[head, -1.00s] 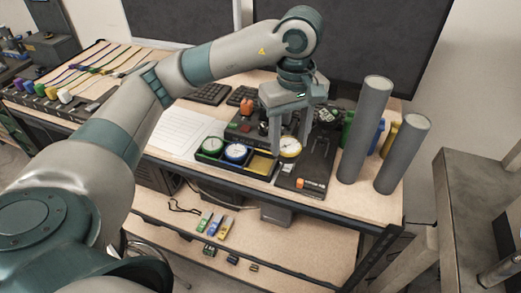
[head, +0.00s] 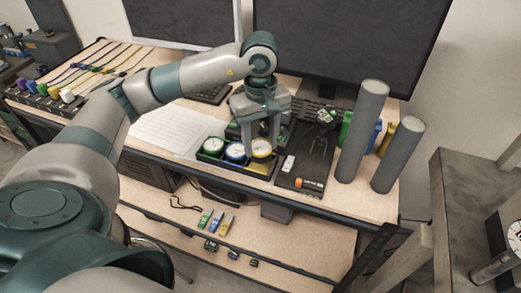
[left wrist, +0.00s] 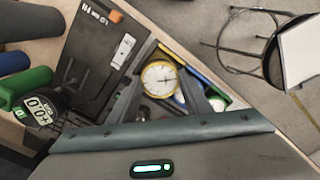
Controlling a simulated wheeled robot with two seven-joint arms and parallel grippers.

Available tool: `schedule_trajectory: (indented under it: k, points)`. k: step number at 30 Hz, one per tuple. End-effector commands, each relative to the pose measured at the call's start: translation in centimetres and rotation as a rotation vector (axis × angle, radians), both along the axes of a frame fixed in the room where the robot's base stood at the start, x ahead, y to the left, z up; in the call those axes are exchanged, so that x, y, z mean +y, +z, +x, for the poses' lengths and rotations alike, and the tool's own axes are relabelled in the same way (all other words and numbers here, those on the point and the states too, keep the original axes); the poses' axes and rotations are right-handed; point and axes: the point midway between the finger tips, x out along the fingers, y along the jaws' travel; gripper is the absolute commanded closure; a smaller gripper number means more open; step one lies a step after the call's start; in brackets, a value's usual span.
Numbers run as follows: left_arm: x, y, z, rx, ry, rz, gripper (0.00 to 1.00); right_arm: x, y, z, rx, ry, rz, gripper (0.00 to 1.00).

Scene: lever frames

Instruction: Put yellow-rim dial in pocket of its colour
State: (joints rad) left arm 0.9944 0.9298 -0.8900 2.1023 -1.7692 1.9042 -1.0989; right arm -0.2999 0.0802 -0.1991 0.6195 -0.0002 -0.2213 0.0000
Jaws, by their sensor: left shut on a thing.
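The yellow-rim dial (head: 261,148) has a white face. My left gripper (head: 262,143) is shut on it and holds it over the yellow pocket (head: 258,168) at the right end of the dark tray (head: 228,168). The dial also shows between the fingers in the left wrist view (left wrist: 160,78). A green-rim dial (head: 213,146) and a blue-rim dial (head: 235,152) sit in the other pockets. The dial hides part of the yellow pocket, and I cannot tell whether it touches the tray. My right gripper is not in view.
A black panel (head: 300,165) with small devices lies right of the tray. Two tall grey cylinders (head: 362,130) stand farther right. White sheets (head: 172,131) lie at the left. A monitor (head: 350,45) and keyboard stand behind.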

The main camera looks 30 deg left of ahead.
Motion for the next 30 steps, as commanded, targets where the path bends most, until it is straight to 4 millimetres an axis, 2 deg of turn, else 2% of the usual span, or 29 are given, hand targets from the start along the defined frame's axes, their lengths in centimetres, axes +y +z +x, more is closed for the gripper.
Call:
schedule_trajectory:
  k: [10,24,25,27,30]
  points:
    - [0.0,-3.4,-0.1,0.002,0.001,0.000,0.80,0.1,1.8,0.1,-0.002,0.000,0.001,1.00]
    - [0.0,-4.0,0.0,0.000,0.000,0.000,0.80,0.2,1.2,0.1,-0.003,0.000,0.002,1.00]
    - [0.0,-3.9,0.0,0.000,0.000,0.000,0.50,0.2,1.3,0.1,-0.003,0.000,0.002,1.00]
    - [0.0,-3.9,0.0,0.000,0.000,0.000,0.36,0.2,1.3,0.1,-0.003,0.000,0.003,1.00]
    - [0.0,-3.9,0.0,0.000,0.001,0.000,0.36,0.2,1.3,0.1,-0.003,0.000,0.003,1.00]
